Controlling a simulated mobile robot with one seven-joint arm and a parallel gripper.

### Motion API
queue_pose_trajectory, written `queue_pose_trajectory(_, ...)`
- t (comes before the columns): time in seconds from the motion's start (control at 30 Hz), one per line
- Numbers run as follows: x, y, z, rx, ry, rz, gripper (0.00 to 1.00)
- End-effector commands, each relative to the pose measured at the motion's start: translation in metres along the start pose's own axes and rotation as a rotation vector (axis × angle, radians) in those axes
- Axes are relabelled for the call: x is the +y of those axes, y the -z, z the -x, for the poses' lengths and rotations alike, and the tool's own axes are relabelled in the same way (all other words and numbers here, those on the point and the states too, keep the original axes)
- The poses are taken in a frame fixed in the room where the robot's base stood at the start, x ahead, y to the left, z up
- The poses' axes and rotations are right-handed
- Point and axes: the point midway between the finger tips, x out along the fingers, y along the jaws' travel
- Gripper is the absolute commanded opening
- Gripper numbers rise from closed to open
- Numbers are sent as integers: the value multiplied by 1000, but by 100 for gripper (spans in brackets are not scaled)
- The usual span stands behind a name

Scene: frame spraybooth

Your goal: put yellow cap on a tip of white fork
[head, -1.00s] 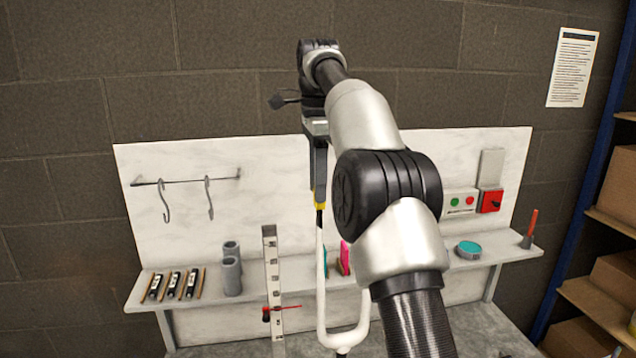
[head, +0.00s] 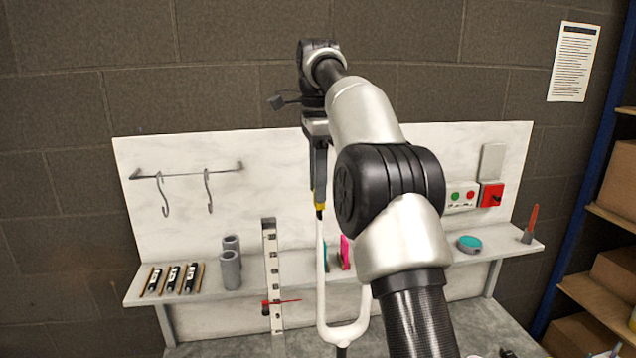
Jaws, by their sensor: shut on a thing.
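The white fork (head: 321,290) stands upright, U-shaped, with its left tine rising to a dark tip under my gripper. Its right tine is mostly hidden behind my arm. My gripper (head: 320,198) points down directly above the left tine and is shut on the yellow cap (head: 320,207). Only a small part of the yellow cap shows between the fingers. The cap is right at the dark tip of the left tine; I cannot tell whether it is seated on it.
A shelf (head: 205,283) behind holds grey cylinders (head: 230,268), dark cartridges (head: 172,279) and a teal tin (head: 469,244). An upright gauge (head: 271,270) with a red pointer stands left of the fork. Hooks (head: 163,195) hang on the white back panel (head: 262,165).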

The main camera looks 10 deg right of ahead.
Motion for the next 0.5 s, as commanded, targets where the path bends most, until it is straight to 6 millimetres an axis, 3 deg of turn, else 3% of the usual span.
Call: queue_pose_trajectory(0.5,0,0,-11,0,0,0,12)
